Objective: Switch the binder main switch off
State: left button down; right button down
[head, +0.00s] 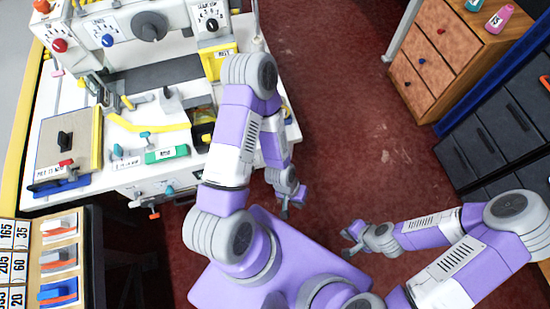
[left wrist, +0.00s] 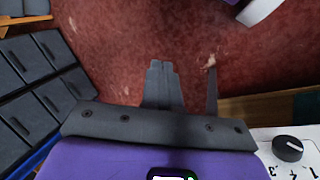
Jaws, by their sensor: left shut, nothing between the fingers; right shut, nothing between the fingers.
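The binder (head: 165,75) is a white machine at the upper left in the head view. On its left front corner a grey-beige plate (head: 85,130) carries a black lever switch (head: 65,140). A label and a small red part (head: 66,163) sit below it. I cannot read which control is the main switch or its position. My left gripper (head: 287,208) is shut and empty, over the floor right of the machine; its fingers also show in the left wrist view (left wrist: 190,88). My right gripper (head: 349,242) is shut and empty, further right over the floor.
A panel with rocker switches (head: 58,258) and number labels stands at the lower left. A wooden drawer unit (head: 432,55) and dark drawers (head: 500,130) stand at the right. Red floor (head: 345,110) is clear between. In the left wrist view a black knob (left wrist: 288,148) shows at lower right.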

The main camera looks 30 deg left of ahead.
pick_arm(q)
jog(key=w+a+r+n+y+b, duration=0.4)
jog(key=w+a+r+n+b, duration=0.3)
jog(key=w+a+r, duration=0.4)
notch_tip(320, 180, up, 3)
jog(key=shift+w+a+r+y, duration=0.2)
jog(key=shift+w+a+y, duration=0.15)
jog(key=shift+a, duration=0.85)
